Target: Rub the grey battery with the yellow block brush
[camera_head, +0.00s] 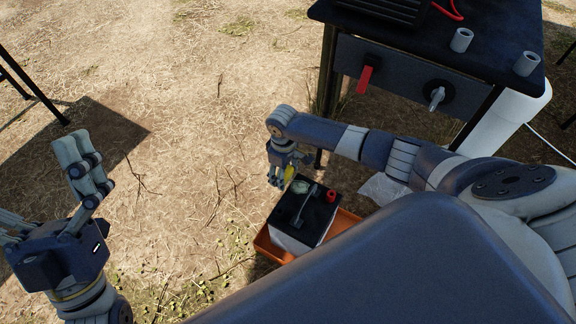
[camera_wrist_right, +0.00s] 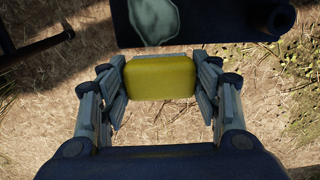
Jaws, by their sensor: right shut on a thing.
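The battery (camera_head: 316,208) has a black top and a pale grey side. It stands in an orange tray, with a round pale-green patch, a grey bar and a red cap on top. My right gripper (camera_head: 279,180) is at its far left edge, shut on the yellow block brush (camera_wrist_right: 160,78). In the right wrist view the fingers (camera_wrist_right: 160,92) hold the brush from both sides, close to the battery's dark edge and pale-green patch (camera_wrist_right: 157,20). I cannot tell whether the brush touches the battery. My left gripper (camera_head: 84,165) is raised at the left, away from the battery.
The orange tray (camera_head: 268,247) lies on dry, grassy ground. The ground left of the battery is clear.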

